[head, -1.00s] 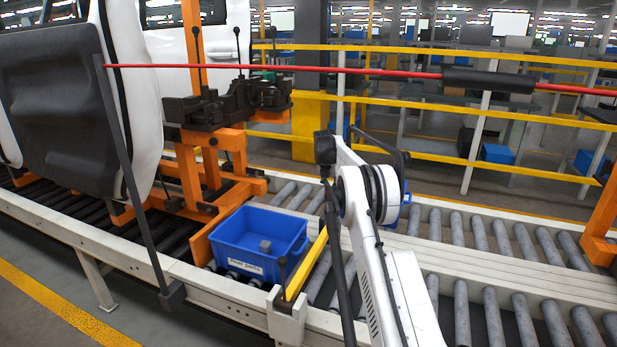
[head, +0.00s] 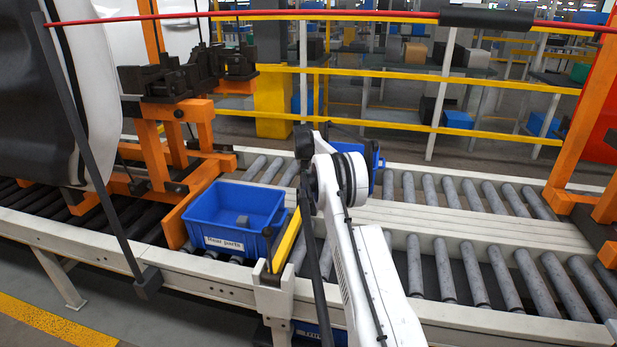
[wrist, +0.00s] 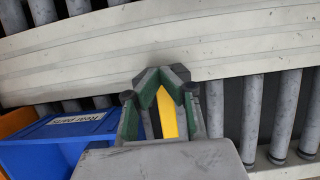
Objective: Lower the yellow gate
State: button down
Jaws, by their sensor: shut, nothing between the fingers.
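The yellow gate (head: 285,243) is a narrow yellow bar at the near edge of the roller conveyor, just right of the blue bin. Its near end is at a white bracket (head: 273,292) on the front rail, and it slants up and right in the picture. My arm hides part of its far end. In the wrist view my gripper (wrist: 163,76) has its green-and-black fingers closed at the tips and empty. The yellow gate (wrist: 166,115) shows in the gap behind the fingertips, beyond the fingers. I cannot tell whether they touch it.
A blue bin (head: 235,218) labelled "Rear parts" sits left of the gate, also in the wrist view (wrist: 60,130). A red bar (head: 350,15) crosses above. An orange fixture (head: 165,150) stands left. Rollers (head: 445,270) to the right are clear.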

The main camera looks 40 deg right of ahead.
jog(key=v, duration=1.2)
dwell(0.4)
